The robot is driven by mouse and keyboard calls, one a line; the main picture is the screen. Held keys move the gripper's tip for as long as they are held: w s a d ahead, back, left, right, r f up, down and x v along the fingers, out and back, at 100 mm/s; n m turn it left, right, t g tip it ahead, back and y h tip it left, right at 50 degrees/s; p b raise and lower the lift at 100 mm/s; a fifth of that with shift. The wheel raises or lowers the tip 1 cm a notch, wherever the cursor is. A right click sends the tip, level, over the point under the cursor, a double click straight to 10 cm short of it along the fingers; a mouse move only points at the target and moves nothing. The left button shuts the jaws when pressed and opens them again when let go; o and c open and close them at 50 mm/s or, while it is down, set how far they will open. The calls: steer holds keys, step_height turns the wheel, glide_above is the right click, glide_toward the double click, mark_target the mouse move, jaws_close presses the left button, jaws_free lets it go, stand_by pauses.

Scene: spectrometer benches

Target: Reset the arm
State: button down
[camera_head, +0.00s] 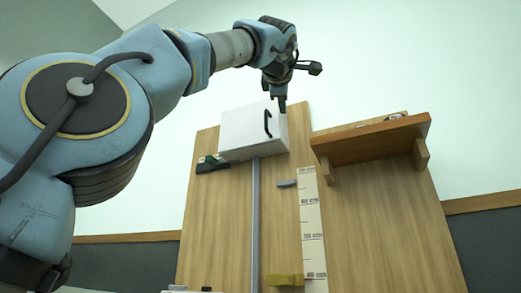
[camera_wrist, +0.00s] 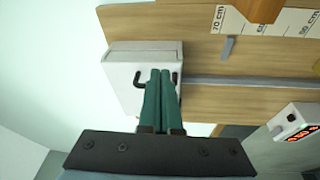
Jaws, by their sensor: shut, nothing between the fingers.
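My gripper (camera_head: 283,104) is at the upper middle of the head view, pointing down in front of the upper right part of a white box (camera_head: 240,132) with a black handle. In the wrist view its two green fingers (camera_wrist: 160,76) lie side by side, shut with nothing between them. They overlap the same white box (camera_wrist: 120,75) and partly cover its black handle. I cannot tell whether the fingertips touch the box. My arm reaches in from the left of the head view, bent at the elbow.
A tall wooden board (camera_head: 215,235) carries a grey vertical rail (camera_head: 255,215), a paper scale (camera_head: 311,225), a small grey pointer (camera_head: 286,183) and a yellow block (camera_head: 285,280). A wooden shelf (camera_head: 370,142) juts out at right. A device with red digits (camera_wrist: 297,122) shows in the wrist view.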

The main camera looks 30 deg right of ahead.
steer(key=w+d+f+m+g+y, duration=0.1)
steer(key=w+d+f+m+y, duration=0.15)
steer(key=w+f, duration=0.65)
steer(key=w+d+f+m+g+y, duration=0.15)
steer(key=w+f+m, duration=0.3)
steer(key=f, duration=0.85)
steer(key=w+a+f+m+g+y, duration=0.1)
steer(key=w+a+f, duration=0.3)
steer(key=f, duration=0.4)
steer(key=w+a+f+m+g+y, duration=0.1)
steer(key=w+a+f+y, duration=0.2)
steer(key=f, duration=0.5)
steer(key=w+a+f+g, duration=0.1)
steer(key=w+a+f, duration=0.35)
steer(key=f, duration=0.35)
steer(key=a+f+m+g+y, duration=0.1)
steer(key=a+f+g+y, duration=0.15)
steer(key=a+f, duration=1)
steer(key=s+a+f+g, duration=0.2)
steer(key=s+a+f, duration=0.6)
steer(key=a+f, duration=0.2)
steer(key=s+a+f+g+y, duration=0.1)
steer(key=s+a+f+g, duration=0.2)
steer(key=s+a+f, duration=0.5)
step_height(320, 180, down, 5)
steer(key=shift+s+a+r, duration=0.15)
steer(key=shift+s+a, duration=0.15)
steer(key=shift+a, duration=0.9)
